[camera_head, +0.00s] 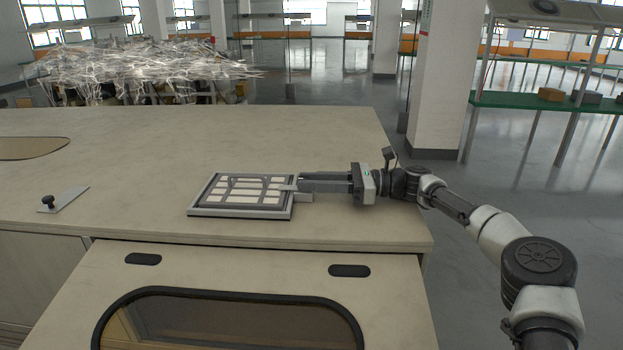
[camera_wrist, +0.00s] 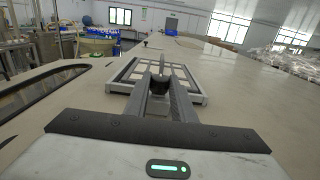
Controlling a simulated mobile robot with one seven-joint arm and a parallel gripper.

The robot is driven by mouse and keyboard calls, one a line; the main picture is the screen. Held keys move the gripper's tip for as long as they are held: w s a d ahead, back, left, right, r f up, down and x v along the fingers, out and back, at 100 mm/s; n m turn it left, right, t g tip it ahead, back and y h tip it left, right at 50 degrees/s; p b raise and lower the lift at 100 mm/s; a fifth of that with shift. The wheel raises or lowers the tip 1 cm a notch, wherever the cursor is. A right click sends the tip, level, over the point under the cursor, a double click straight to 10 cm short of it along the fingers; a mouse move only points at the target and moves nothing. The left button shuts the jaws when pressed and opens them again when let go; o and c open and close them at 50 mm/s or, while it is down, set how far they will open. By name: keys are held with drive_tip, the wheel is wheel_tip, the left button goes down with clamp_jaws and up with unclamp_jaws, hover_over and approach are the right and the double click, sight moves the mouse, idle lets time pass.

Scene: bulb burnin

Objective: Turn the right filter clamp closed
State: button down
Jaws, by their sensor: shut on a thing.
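A grey rectangular filter frame (camera_head: 240,212) with pale panels lies flat on the cabinet top. It also shows in the wrist view (camera_wrist: 128,70). My gripper (camera_head: 297,183) reaches in from the right, low over the frame's right edge. In the wrist view its fingers (camera_wrist: 160,86) are closed around a small dark knob (camera_wrist: 160,76), which appears to belong to the right clamp. A light grey clamp tab (camera_head: 288,187) shows at the fingertips, reaching over the frame's right rim. The fingers hide part of the clamp, so its exact angle is unclear.
A flat grey plate with a black knob (camera_head: 48,202) lies apart at the left of the cabinet top (camera_head: 330,125). The front panel (camera_head: 240,265) below has a dark window and two slots. The top behind the frame is clear.

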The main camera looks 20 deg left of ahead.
drive_tip(key=shift+d, duration=0.1)
drive_tip(key=c, duration=1.5)
unclamp_jaws()
drive_tip(key=b+v, duration=0.1)
drive_tip(key=v, duration=1.6)
drive_tip(key=shift+d, duration=0.2)
